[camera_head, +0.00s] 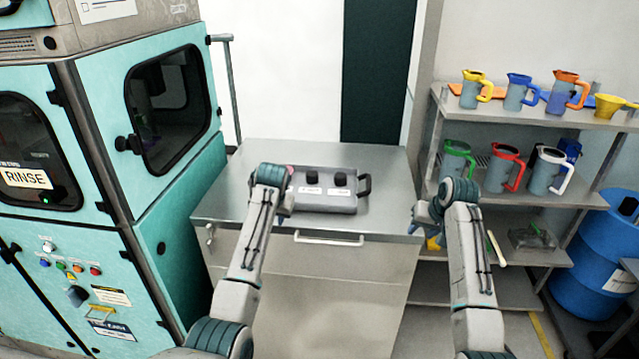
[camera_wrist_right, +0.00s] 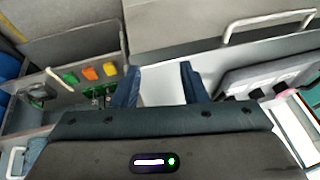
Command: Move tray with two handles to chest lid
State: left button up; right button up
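A grey tray (camera_head: 325,203) with two black knobs and white labels rests on the steel top of the chest (camera_head: 380,156). Its black right handle (camera_head: 365,185) is clear of any gripper. My left gripper (camera_head: 284,207) is at the tray's left end, which it hides along with any handle there. Its fingers do not show well enough to tell open from shut. My right gripper (camera_head: 424,219) is to the right of the chest, apart from the tray. In the right wrist view its two blue fingers (camera_wrist_right: 159,84) are spread, with nothing between them.
A shelf rack (camera_head: 520,115) with several coloured jugs stands at the right, close to my right arm. A blue barrel (camera_head: 590,260) is beside it. A teal machine (camera_head: 100,170) marked RINSE stands at the left. The chest top behind the tray is bare.

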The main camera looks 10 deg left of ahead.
pick_arm(q)
jog(key=shift+s+f, duration=0.15)
jog(key=shift+f, duration=0.1)
pick_arm(e)
jog(key=v, duration=1.1)
jog(key=shift+r, duration=0.35)
